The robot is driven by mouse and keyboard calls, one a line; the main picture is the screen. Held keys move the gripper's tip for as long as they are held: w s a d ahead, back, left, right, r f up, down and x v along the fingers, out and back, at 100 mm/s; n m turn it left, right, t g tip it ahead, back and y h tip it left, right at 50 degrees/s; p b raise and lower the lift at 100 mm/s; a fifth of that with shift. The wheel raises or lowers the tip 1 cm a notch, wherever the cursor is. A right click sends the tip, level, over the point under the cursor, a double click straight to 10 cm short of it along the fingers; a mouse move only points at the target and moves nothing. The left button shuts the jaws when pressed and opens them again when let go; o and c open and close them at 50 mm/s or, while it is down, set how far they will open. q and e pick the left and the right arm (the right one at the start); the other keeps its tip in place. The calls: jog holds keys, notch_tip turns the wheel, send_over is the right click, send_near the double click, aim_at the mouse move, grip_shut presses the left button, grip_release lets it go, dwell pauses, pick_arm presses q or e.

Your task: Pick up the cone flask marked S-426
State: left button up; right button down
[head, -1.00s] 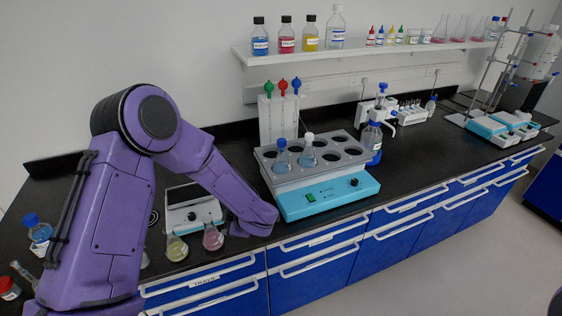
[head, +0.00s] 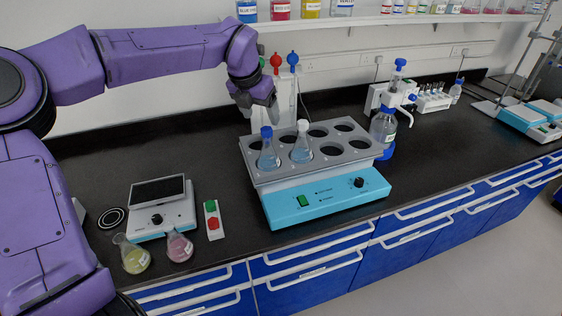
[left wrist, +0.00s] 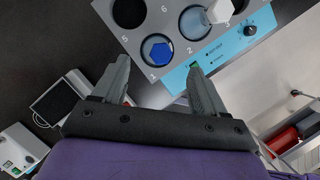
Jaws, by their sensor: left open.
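A yellow-green cone flask (head: 135,260) and a pink one (head: 179,247) stand on the counter at lower left. I cannot read S-426 on any flask. My left gripper (head: 270,108) is open and empty, above the blue-capped flask. In the left wrist view, the blue cap (left wrist: 160,53) shows between the spread fingers (left wrist: 158,68), near well 1; the white cap (left wrist: 218,11) is at well 2.
A balance (head: 160,208) and a red-green button box (head: 212,220) sit left of the distiller. A dispenser bottle (head: 384,125) stands to its right. A bottle shelf (head: 400,22) runs above.

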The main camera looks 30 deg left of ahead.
aim_at(265, 130)
pick_arm(q)
jog(key=shift+s+f+b, duration=0.1)
jog(key=shift+f+b, duration=0.25)
jog(key=shift+f, duration=0.3)
jog(key=shift+s+f, duration=0.1)
jog(key=shift+s, duration=0.15)
jog(key=shift+s+a+f, duration=0.1)
jog(key=shift+f, duration=0.75)
jog(key=w+f+p, duration=0.1)
jog(key=f, duration=0.1)
jog(key=w+f, duration=0.2)
jog(key=shift+p, duration=0.35)
jog(key=p+x, duration=0.1)
jog(key=x, duration=0.1)
jog(key=shift+f, duration=0.3)
jog(key=shift+w+f, duration=0.1)
jog(key=shift+f, duration=0.25)
jog(key=shift+w+f, duration=0.15)
jog(key=shift+f, duration=0.15)
grip_shut()
pick_arm(e)
jog(key=shift+s+r, duration=0.1)
jog(key=shift+r, duration=0.7)
